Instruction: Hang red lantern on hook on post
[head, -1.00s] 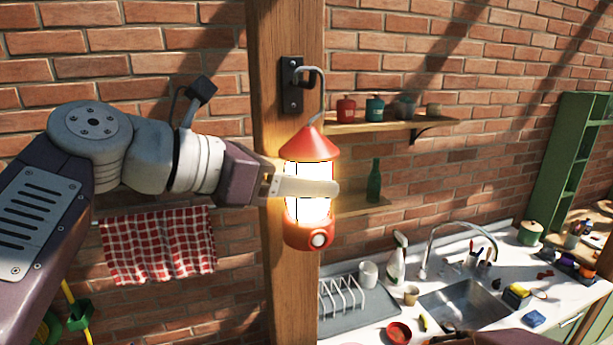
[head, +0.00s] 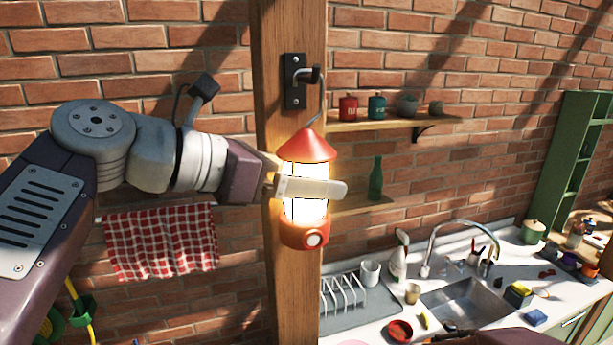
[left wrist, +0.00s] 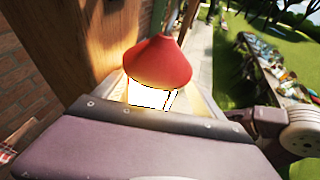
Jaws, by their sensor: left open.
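The red lantern (head: 306,150), lit, with a cone-shaped top, is upright or slightly tilted in front of the wooden post (head: 288,300). The dark hook (head: 308,76) is on a plate on the post above it. A short grey piece of the lantern's wire handle rises toward the hook; I cannot tell whether it is looped on it. My left gripper (head: 312,188) is open, with its pale fingers around the lantern's glowing middle. The left wrist view shows the red top (left wrist: 160,62) beyond my gripper. My right gripper (head: 440,338) barely shows at the bottom edge.
A wooden shelf (head: 390,122) with jars and a lower one with a green bottle (head: 375,178) are right of the post. A checked towel (head: 160,242) hangs left. A counter with a sink (head: 465,303) and dish rack (head: 345,300) lies below right.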

